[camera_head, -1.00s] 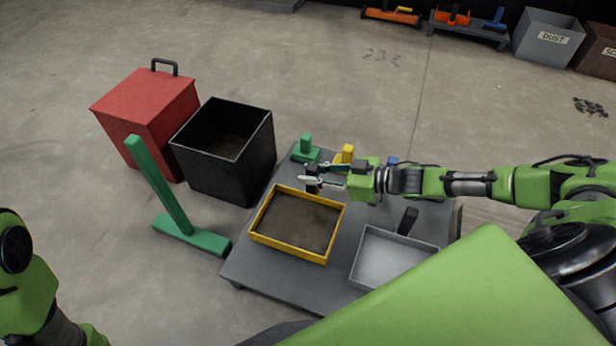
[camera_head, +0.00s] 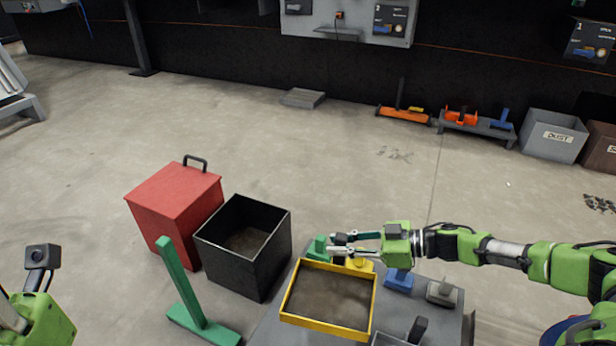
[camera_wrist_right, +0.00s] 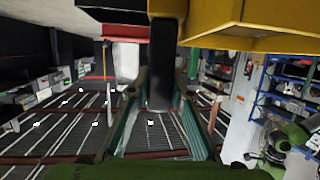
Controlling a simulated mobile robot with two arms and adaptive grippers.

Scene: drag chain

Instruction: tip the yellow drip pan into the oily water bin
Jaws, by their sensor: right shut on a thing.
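The yellow drip pan (camera_head: 328,328) holds a dark brown layer and appears level over the table at the bottom centre. My right gripper (camera_head: 340,244) is shut on its black handle (camera_wrist_right: 162,65) at the pan's far side. The pan's yellow wall also shows at the upper right of the right wrist view (camera_wrist_right: 250,22). A black open bin (camera_head: 237,265) with brown contents stands left of the pan, apart from it; no label shows on it. My left gripper (camera_head: 14,312) is only partly in view at the lower left, with its fingers unclear.
A red lidded box (camera_head: 172,205) stands left of the black bin. A green post on a foot (camera_head: 182,285) stands in front of them. Green (camera_head: 318,247), yellow (camera_head: 360,265) and blue (camera_head: 398,281) blocks and a grey pan (camera_head: 392,341) are on the table (camera_head: 275,325).

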